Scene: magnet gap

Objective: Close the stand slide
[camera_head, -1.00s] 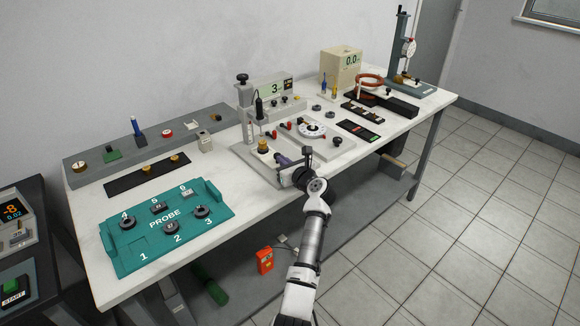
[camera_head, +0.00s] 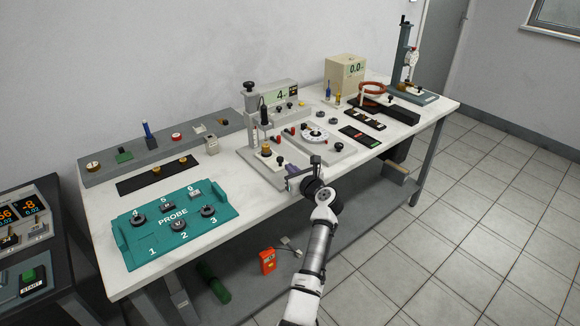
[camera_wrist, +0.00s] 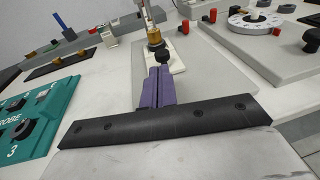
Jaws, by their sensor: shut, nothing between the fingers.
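The stand (camera_head: 251,130) is a grey base with an upright post and a dark top knob. On its base stands a brass cylinder (camera_head: 266,151), which also shows in the wrist view (camera_wrist: 154,38). In front of the cylinder is a pale slide strip (camera_wrist: 178,66) with a round black knob (camera_wrist: 163,55); the knob also shows in the head view (camera_head: 281,161). My gripper (camera_head: 291,172) is at the stand's front edge. In the wrist view its purple fingers (camera_wrist: 158,75) are shut and empty, with tips just in front of the knob; I cannot tell whether they touch.
A teal PROBE tray (camera_head: 130,255) lies at the left of the white table. A meter (camera_head: 284,94) reading 4 stands behind the stand. A dial plate (camera_head: 340,152) is close on the right. The table's front edge is beneath my gripper.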

